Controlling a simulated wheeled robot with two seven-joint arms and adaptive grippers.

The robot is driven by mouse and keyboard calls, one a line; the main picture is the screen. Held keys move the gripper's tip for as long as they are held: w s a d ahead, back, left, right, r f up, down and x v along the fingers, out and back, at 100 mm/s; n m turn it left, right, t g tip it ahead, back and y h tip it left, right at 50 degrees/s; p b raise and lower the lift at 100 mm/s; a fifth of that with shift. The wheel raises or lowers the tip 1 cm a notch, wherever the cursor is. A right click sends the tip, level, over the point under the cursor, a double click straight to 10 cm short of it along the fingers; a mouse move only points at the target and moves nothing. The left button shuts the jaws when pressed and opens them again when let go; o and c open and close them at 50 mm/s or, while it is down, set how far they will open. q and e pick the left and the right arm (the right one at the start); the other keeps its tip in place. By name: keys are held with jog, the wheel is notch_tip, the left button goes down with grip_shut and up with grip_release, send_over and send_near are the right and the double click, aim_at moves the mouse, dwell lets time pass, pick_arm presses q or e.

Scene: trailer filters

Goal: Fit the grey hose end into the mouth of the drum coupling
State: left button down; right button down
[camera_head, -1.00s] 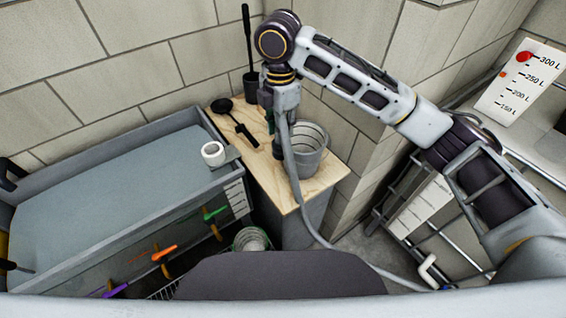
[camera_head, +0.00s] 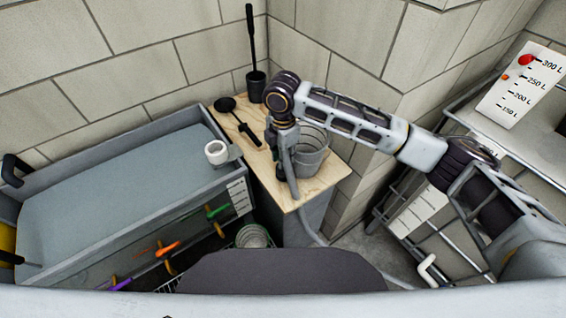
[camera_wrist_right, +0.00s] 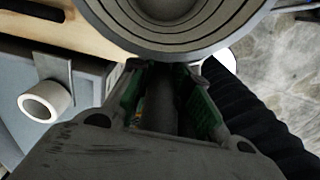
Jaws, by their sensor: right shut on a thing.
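My right gripper (camera_head: 280,148) is low over the wooden bench top, just left of the metal bucket. It is shut on the grey hose (camera_head: 288,168), which hangs past the bench's front edge toward the floor. In the right wrist view a dark grey cylinder, seemingly the hose end (camera_wrist_right: 161,112), stands between the green-sided fingers (camera_wrist_right: 162,80). A white ring (camera_head: 216,152) on a bracket at the trough's rim looks like the drum coupling, though I cannot be sure. Its open mouth shows at left in the wrist view (camera_wrist_right: 45,101), apart from the gripper.
The metal bucket (camera_head: 314,155) stands close beside the gripper. A black ladle (camera_head: 226,105) and a brush holder (camera_head: 257,88) are on the bench (camera_head: 262,165). The grey trough (camera_head: 75,262) fills the left. A caged tank (camera_head: 540,105) stands right.

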jog(key=shift+f, duration=1.9)
jog(key=shift+f, duration=0.1)
jog(key=c, duration=1.3)
grip_release()
jog(key=shift+c, duration=0.2)
notch_tip(320, 180, up, 12)
jog(key=shift+r+b, duration=0.15)
jog(key=shift+b, duration=0.4)
